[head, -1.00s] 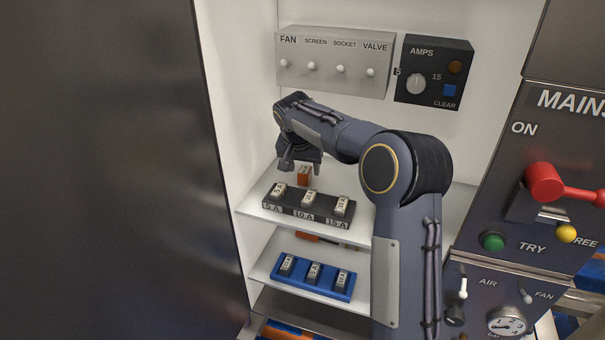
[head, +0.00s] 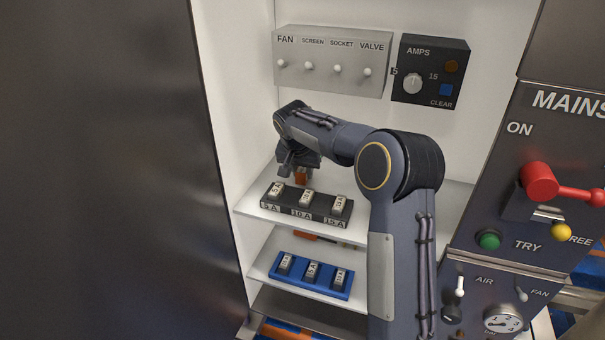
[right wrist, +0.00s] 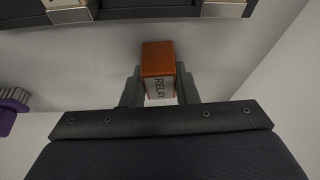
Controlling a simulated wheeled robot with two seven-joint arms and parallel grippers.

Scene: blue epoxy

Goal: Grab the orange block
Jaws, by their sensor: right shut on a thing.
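The orange block (right wrist: 158,60) has a white side marked RELAY. In the right wrist view it sits between the two fingers of my right gripper (right wrist: 160,88), which is shut on it. Most of the block is hidden by the fingers there. I cannot tell whether it touches the shelf. My left gripper is not in view.
The black holder (head: 318,214) with several white fuses stands in front of the block. A blue holder (head: 308,279) is on the lower shelf (head: 262,270). Switch boxes (head: 333,60) hang on the back wall. A purple object (right wrist: 10,112) shows at the wrist view's left edge.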

